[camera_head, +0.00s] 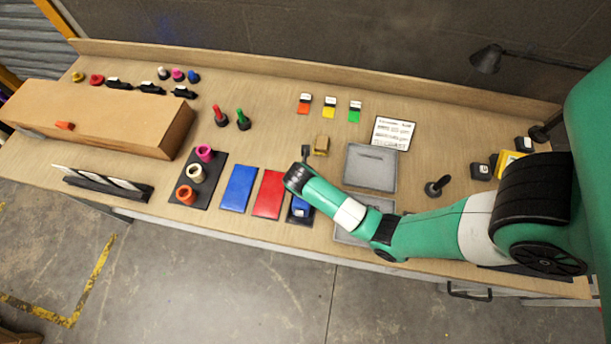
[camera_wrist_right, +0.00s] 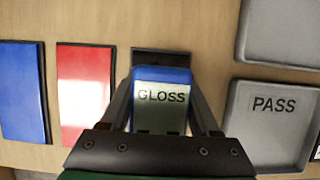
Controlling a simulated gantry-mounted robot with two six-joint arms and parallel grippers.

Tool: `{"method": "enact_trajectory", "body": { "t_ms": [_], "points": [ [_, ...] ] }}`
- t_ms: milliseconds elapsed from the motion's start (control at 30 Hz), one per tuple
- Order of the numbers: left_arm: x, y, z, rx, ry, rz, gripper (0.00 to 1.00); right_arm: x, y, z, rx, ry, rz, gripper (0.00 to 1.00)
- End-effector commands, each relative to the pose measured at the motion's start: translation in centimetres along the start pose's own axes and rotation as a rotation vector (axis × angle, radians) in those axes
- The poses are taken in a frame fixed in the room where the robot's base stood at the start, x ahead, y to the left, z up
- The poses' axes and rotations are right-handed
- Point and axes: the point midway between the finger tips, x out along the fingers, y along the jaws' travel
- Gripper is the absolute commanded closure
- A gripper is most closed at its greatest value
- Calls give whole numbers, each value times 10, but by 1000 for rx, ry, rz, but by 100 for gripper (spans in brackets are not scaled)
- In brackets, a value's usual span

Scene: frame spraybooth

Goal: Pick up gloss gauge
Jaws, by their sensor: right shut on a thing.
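The gloss gauge (camera_wrist_right: 160,76) is a small blue block with a pale front face marked GLOSS. In the right wrist view it sits between the two fingers of my right gripper (camera_wrist_right: 162,104), which is shut on it. In the head view the gauge's blue body (camera_head: 301,209) shows just beside my right wrist, over a dark pad. The dark pad (camera_wrist_right: 162,56) also shows behind the gauge in the wrist view. I cannot tell whether the gauge still touches the pad. My left gripper is not in view.
A red panel (camera_head: 268,194) and a blue panel (camera_head: 238,188) lie left of the gauge. Grey trays (camera_head: 370,168) lie to the right, one marked PASS (camera_wrist_right: 272,128). A small tan block (camera_head: 321,145) stands behind.

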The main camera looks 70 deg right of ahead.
Motion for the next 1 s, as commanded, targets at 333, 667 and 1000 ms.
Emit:
{"method": "enact_trajectory", "body": {
  "t_ms": [333, 667, 1000],
  "points": [
    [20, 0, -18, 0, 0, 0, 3, -57, -10, 10, -1, -2, 4, 100],
    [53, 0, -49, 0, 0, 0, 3, -142, -70, -25, -8, 0, -1, 100],
    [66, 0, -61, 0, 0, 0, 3, -160, -93, -46, 1, -1, 1, 100]
  ]
}}
